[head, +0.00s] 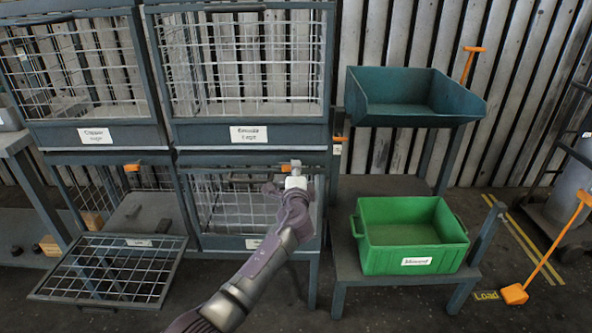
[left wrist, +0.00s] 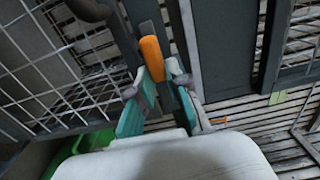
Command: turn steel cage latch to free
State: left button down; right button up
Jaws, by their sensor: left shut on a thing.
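The steel cage (head: 228,205) is the lower middle one in the head view, with a wire mesh front in a dark frame. Its orange latch handle (head: 286,167) shows at the top of the frame. It shows larger in the left wrist view (left wrist: 152,58), standing on a dark metal frame. My left gripper (head: 294,174) is at this latch. In the left wrist view the teal-padded fingers of the gripper (left wrist: 158,80) are shut on the handle from both sides. My arm hides part of the cage front and its label. My right gripper is not in view.
At left, another lower cage has its mesh door (head: 112,268) folded down and an orange latch (head: 132,168). Two closed cages (head: 245,75) stand above. A green crate (head: 410,255) sits on a low stand at right, with a dark green bin (head: 415,97) behind it.

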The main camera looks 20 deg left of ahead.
pick_arm(q)
jog(key=shift+f, duration=0.1)
dwell(0.3)
jog(key=c, duration=1.1)
grip_release()
jog(key=v, duration=1.2)
